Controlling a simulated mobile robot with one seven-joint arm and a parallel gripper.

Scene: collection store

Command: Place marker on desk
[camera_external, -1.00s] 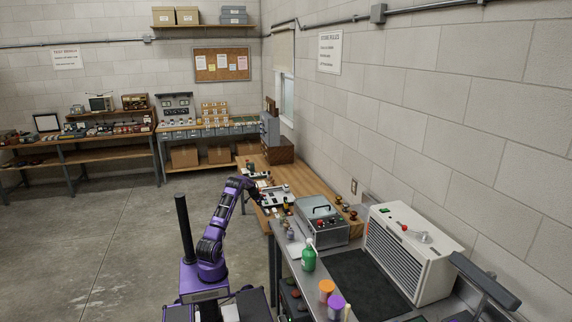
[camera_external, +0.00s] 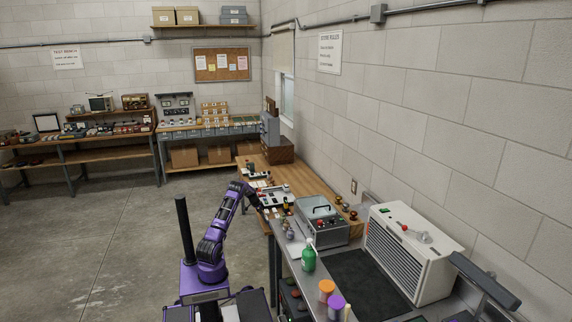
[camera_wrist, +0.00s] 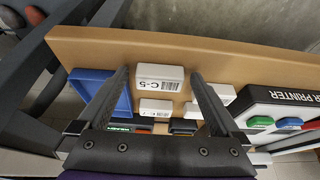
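My gripper (camera_wrist: 158,76) is open in the wrist view, with its two dark fingers spread apart. A white block labelled C-5 (camera_wrist: 160,72) shows between the fingertips, with a gap on each side, over the wooden desk (camera_wrist: 230,55). I cannot tell how far the fingertips are above it. A second white labelled block (camera_wrist: 156,107) is closer to the palm. No pen-like marker can be made out. In the external view my gripper (camera_external: 256,201) is at the left edge of the wooden desk (camera_external: 297,177).
A blue tray (camera_wrist: 97,86) is left of the fingers, and a label printer (camera_wrist: 290,108) with coloured buttons is at the right.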

